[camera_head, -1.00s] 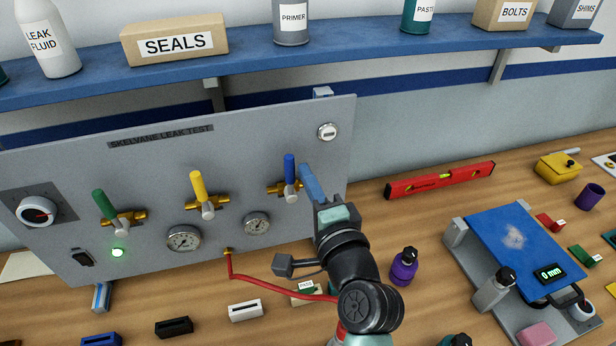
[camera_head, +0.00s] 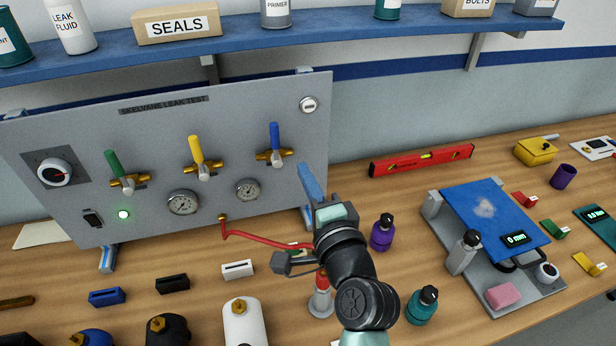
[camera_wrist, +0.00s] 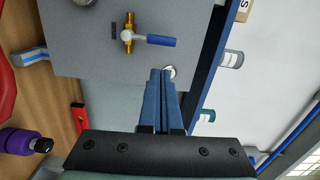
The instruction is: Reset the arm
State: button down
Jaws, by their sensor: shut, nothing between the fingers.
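My gripper (camera_head: 303,168) is raised in front of the right end of the leak test panel (camera_head: 75,130). Its blue fingers are together and empty, and they also show in the wrist view (camera_wrist: 161,75). The blue-handled valve (camera_head: 274,140) is just left of the fingers in the head view, apart from them. In the wrist view the blue handle (camera_wrist: 161,41) lies beyond the fingertips. The yellow-handled (camera_head: 196,152) and green-handled (camera_head: 114,165) valves are farther left, all handles pointing up.
A blue shelf (camera_head: 340,47) with labelled containers runs above the panel. A red hose (camera_head: 262,238) leaves the panel near my arm. A purple bottle (camera_head: 382,233), teal bottle (camera_head: 422,305) and blue-topped gauge stand (camera_head: 490,222) stand to the right. A red level (camera_head: 421,160) lies behind.

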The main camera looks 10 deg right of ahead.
jog(key=s+a+r+n+t, duration=0.1)
jog(key=a+r+n+t, duration=0.15)
jog(key=r, duration=0.55)
jog(key=s+a+r+n+t, duration=0.15)
jog(key=r+n, duration=0.25)
jog(key=r, duration=0.4)
jog(key=s+a+r+n+t, duration=0.1)
jog(key=a+r+n, duration=0.25)
jog(key=r, duration=0.45)
jog(key=s+a+r+n+t, duration=0.1)
jog(key=s+r+n+t, duration=0.1)
jog(key=s+r, duration=0.4)
jog(key=s+a+r+n+t+h, duration=0.1)
jog(key=s+r+n+t, duration=0.1)
jog(key=s+r+n, duration=0.2)
notch_tip(320, 180, up, 7)
jog(key=s, duration=0.3)
jog(key=shift+a+f+h, duration=0.15)
jog(key=shift+a+h, duration=0.15)
jog(key=shift+a, duration=0.05)
jog(key=shift+w, duration=0.1)
